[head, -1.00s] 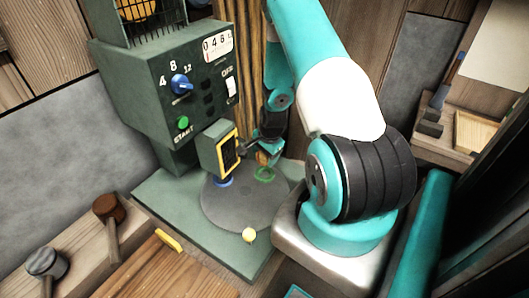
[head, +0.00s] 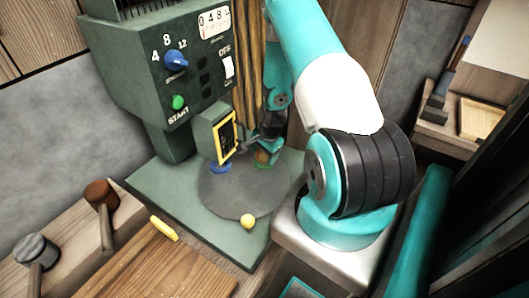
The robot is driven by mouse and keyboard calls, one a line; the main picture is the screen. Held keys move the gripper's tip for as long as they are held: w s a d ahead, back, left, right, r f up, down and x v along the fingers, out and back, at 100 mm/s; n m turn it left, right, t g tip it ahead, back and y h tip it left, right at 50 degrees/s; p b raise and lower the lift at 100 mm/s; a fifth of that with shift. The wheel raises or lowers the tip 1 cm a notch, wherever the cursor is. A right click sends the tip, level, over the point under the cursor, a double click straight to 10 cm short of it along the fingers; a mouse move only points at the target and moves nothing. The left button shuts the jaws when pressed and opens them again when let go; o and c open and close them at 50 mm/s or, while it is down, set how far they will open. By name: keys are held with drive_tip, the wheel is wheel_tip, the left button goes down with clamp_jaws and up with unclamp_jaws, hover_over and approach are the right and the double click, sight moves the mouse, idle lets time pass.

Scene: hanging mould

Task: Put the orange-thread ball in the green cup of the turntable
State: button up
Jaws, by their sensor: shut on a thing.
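The orange-thread ball (head: 262,157) is small and brownish orange. My gripper (head: 265,151) is shut on it, low over the far right part of the grey turntable (head: 240,197). The green cup (head: 262,166) shows as a thin green rim just at and below the ball. The ball and my fingers hide most of the cup. I cannot tell whether the ball touches the cup's floor. A blue cup (head: 220,168) stands on the turntable to the left of the green one.
A yellow round thing (head: 247,221) sits at the turntable's front edge. Two mallets (head: 102,195) lie on the left. The turntable's middle is clear.

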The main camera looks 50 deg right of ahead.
drive_tip(key=shift+a+f, duration=0.1)
drive_tip(key=o, duration=1.1)
drive_tip(key=shift+c, duration=0.2)
drive_tip(key=s+r+b, duration=0.1)
drive_tip(key=s+r, duration=0.2)
drive_tip(key=r, duration=1.4)
drive_tip(key=shift+s+a+b, duration=0.15)
drive_tip(key=shift+a+b, duration=0.05)
drive_tip(key=shift+b, duration=0.15)
